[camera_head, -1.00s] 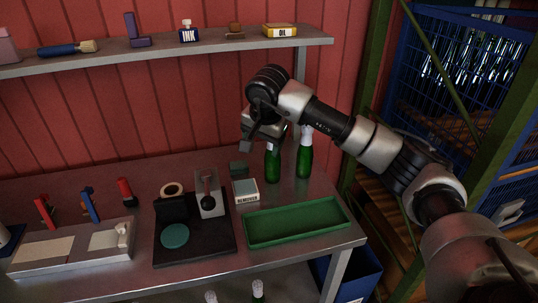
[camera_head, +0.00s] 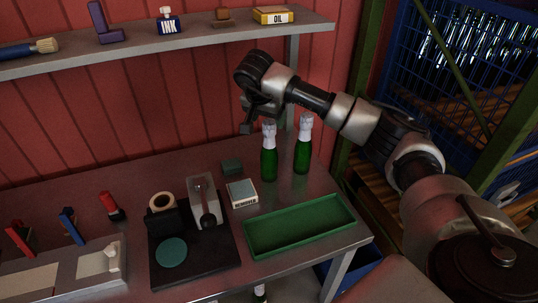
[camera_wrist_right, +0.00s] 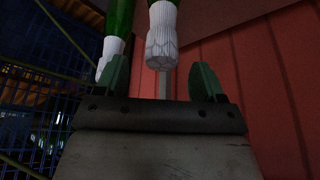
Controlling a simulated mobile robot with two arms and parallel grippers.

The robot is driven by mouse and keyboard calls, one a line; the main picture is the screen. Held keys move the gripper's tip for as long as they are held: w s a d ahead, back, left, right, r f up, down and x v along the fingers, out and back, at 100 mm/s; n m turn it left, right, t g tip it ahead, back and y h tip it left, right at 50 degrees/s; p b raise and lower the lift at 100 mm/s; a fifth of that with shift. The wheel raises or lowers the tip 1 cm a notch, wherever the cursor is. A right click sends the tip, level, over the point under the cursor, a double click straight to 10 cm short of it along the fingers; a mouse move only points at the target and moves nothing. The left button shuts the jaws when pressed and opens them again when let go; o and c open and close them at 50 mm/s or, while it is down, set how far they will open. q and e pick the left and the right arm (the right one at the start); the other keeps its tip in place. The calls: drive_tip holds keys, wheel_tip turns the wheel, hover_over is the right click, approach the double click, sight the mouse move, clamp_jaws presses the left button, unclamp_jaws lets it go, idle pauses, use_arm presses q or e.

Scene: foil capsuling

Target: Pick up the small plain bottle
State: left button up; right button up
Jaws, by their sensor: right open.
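Two green bottles with white tops stand upright side by side on the bench, a left one (camera_head: 269,162) and a right one (camera_head: 303,156). I cannot tell which is the small plain one. My right gripper (camera_head: 254,122) is beside and slightly above the left bottle's top, open and empty. In the right wrist view the bottles appear neck down. One white neck (camera_wrist_right: 162,38) lies ahead of the gap between the open fingers (camera_wrist_right: 163,80). The other neck (camera_wrist_right: 110,52) is partly behind the left finger. My left gripper is out of view.
A green tray (camera_head: 309,245) lies in front of the bottles. A remover box (camera_head: 243,193) and a black stand (camera_head: 190,268) are left of it. A shelf (camera_head: 130,50) with ink and oil runs above, its post (camera_head: 292,75) behind my right arm.

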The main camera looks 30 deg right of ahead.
sight(268, 122)
drive_tip(key=p+x, duration=0.1)
drive_tip(key=x, duration=0.2)
drive_tip(key=shift+w+d+f+p, duration=0.1)
drive_tip(key=shift+w+f+p, duration=0.15)
drive_tip(key=shift+p, duration=0.15)
drive_tip(key=shift+d+f, duration=0.2)
drive_tip(key=shift+f, duration=0.25)
drive_tip(key=shift+c, duration=1.3)
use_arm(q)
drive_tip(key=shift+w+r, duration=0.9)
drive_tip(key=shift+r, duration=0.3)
use_arm(e)
drive_tip(key=shift+r, duration=0.1)
clamp_jaws()
